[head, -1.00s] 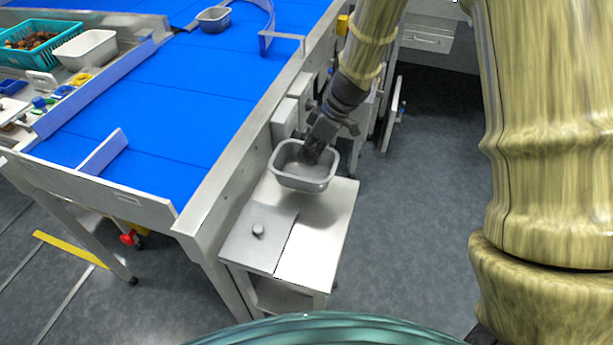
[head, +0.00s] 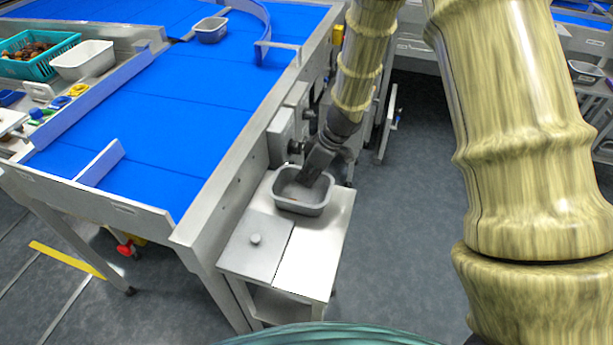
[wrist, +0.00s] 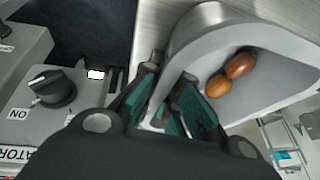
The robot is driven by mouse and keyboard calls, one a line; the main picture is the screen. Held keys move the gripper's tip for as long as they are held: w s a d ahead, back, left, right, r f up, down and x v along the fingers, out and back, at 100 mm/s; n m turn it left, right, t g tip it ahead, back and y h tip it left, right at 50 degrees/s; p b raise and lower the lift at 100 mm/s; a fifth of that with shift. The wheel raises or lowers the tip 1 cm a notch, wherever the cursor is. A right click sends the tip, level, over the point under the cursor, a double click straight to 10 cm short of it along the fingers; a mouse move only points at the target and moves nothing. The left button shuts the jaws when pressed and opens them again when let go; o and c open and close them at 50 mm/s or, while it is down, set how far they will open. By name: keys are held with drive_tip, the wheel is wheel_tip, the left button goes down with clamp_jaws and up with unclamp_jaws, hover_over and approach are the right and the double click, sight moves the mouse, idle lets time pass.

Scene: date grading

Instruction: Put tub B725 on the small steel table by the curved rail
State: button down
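A grey tub (head: 302,208) is at the far end of the small steel table (head: 310,262), upright and roughly level. It is on the top or only just above it; I cannot tell which. No label is readable on it. My gripper (head: 312,176) reaches down to the tub's far side. In the wrist view, the fingers of my gripper (wrist: 165,108) straddle one wall of the tub (wrist: 270,45) and are shut on it. Two brown dates (wrist: 230,74) lie inside the tub.
A raised plate with a knob (head: 255,240) covers the table's near left part. The blue belt (head: 190,90) runs along the left, with a curved rail (head: 262,20) and another grey tub (head: 211,32). A control box with a black knob (wrist: 52,88) is close to my gripper.

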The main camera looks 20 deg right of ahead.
drive_tip(key=shift+f, duration=0.15)
drive_tip(key=c, duration=1.6)
unclamp_jaws()
drive_tip(key=shift+c, duration=0.2)
drive_tip(key=shift+r, duration=0.25)
drive_tip(key=v, duration=1.1)
drive_tip(key=shift+d+r, duration=0.2)
drive_tip(key=shift+r, duration=0.15)
drive_tip(key=shift+s, duration=0.1)
